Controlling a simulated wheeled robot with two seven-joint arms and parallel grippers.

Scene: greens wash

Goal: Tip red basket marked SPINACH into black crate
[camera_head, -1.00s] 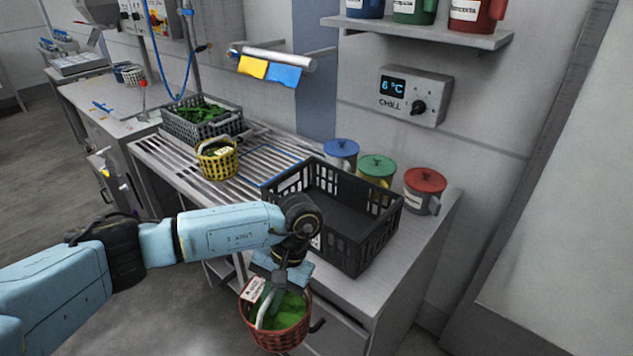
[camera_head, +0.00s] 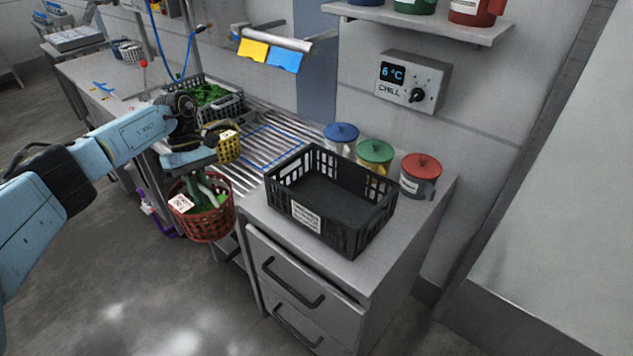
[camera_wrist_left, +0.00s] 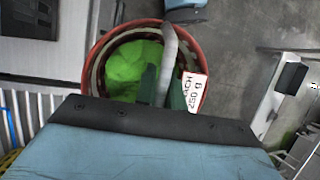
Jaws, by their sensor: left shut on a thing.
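The red basket (camera_head: 207,222) hangs upright from my left gripper (camera_head: 200,182), in front of the counter edge and to the left of the black crate. It holds green leaves and carries a white tag. In the left wrist view the basket (camera_wrist_left: 100,62) is seen from above, with its pale handle between the fingers of my left gripper (camera_wrist_left: 163,88), shut on it. My right gripper is not in view.
A yellow basket (camera_head: 229,149) stands on the slatted drainer (camera_head: 275,140), partly behind my left arm. A grey crate of greens (camera_head: 233,103) is behind it. Blue (camera_head: 341,134), green (camera_head: 375,153) and red-lidded (camera_head: 420,172) containers stand behind the black crate. Drawers (camera_head: 300,285) are below.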

